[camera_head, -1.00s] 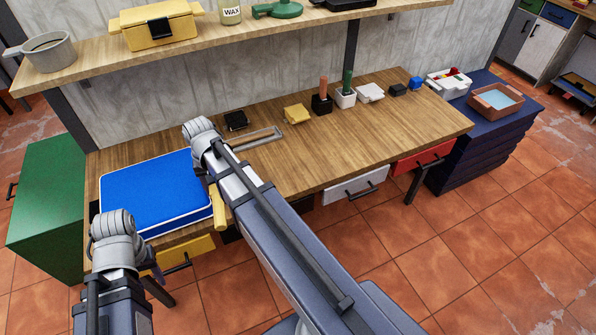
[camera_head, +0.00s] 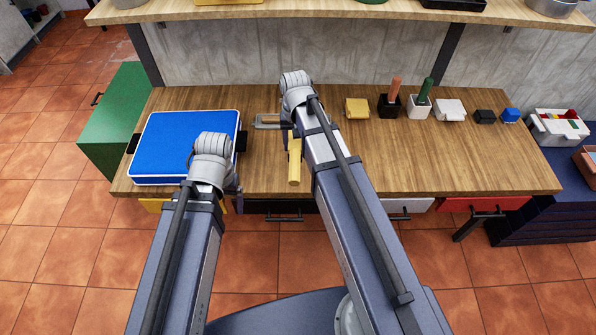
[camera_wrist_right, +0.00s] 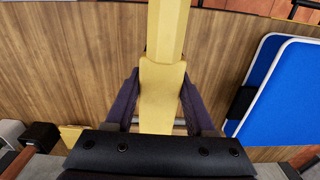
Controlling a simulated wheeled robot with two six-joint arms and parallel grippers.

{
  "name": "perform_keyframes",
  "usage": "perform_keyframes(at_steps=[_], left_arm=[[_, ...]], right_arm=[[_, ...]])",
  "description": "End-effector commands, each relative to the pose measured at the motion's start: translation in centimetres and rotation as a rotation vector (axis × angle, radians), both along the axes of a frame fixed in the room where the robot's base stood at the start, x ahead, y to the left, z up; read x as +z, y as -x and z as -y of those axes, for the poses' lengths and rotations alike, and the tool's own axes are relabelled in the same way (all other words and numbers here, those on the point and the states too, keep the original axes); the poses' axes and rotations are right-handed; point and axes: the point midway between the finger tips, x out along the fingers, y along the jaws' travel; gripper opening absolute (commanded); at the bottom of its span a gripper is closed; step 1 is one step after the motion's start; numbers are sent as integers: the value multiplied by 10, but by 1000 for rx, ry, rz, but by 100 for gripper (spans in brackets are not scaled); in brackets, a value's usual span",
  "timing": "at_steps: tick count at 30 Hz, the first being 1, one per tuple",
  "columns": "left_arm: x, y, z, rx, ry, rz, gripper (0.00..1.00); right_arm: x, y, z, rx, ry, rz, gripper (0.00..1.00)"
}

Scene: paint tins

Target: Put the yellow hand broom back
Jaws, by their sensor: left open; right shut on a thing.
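The yellow hand broom (camera_head: 294,168) is in my right gripper (camera_head: 294,136), over the middle of the wooden workbench. In the right wrist view its yellow handle (camera_wrist_right: 162,85) runs between the two dark fingers of my right gripper (camera_wrist_right: 158,105), which are shut on it. In the head view the wrist hides part of the broom. Its bristles cannot be made out. My left gripper (camera_head: 237,192) is open at the front right corner of the blue pad (camera_head: 180,135), mostly hidden by its own wrist. I cannot tell whether it touches the pad.
A grey metal frame (camera_head: 267,122) lies behind the broom. A yellow block (camera_head: 357,108), a black holder (camera_head: 389,108) and a white holder (camera_head: 419,108) stand to the right. A shelf (camera_head: 340,15) overhangs the back. The bench's front right (camera_head: 450,165) is clear.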

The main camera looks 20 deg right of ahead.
Motion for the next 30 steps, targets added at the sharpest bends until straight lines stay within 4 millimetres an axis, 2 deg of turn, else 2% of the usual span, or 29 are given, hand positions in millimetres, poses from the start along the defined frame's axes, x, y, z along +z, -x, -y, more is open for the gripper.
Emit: perform_keyframes(at_steps=[2, 10, 14, 21, 30], left_arm=[[2, 0, 0, 0, 0, 0, 85], [-2, 0, 0, 0, 0, 0, 85], [-14, 0, 0, 0, 0, 0, 85], [-48, 0, 0, 0, 0, 0, 85], [-53, 0, 0, 0, 0, 0, 85]], right_arm=[[2, -2, -8, 27, 0, -3, 0], [-2, -1, -6, 25, -1, -2, 0], [-14, -1, -6, 24, -1, -2, 0], [-48, -1, -6, 24, -1, -2, 0], [-53, -1, -6, 24, -1, -2, 0]])
